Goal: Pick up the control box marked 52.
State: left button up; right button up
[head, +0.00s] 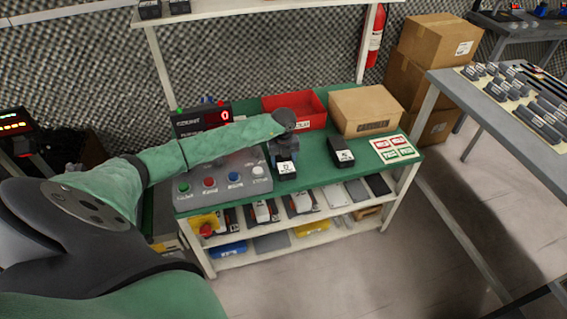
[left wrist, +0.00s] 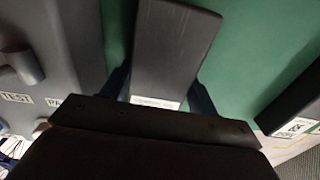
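A dark control box (head: 286,170) with a white label stands on the green bench top, just right of the grey button panel. Its number is too small to read surely. My left gripper (head: 284,150) is above and around it. In the left wrist view the dark box (left wrist: 172,45) lies between my two fingers (left wrist: 160,88), with its pale label at the near end. I cannot tell whether the fingers touch its sides. A second dark labelled box (head: 341,152) stands to the right; it also shows in the left wrist view (left wrist: 295,103). My right gripper is not in view.
The grey panel (head: 222,180) with coloured buttons is close on the left. A red bin (head: 294,106) and a cardboard box (head: 366,109) stand behind. A card of red and green labels (head: 394,149) lies at the right. Green bench (head: 315,165) shows between the two dark boxes.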

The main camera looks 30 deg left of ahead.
pick_arm(q)
jog(key=shift+c, duration=1.2)
jog(key=shift+r, duration=0.1)
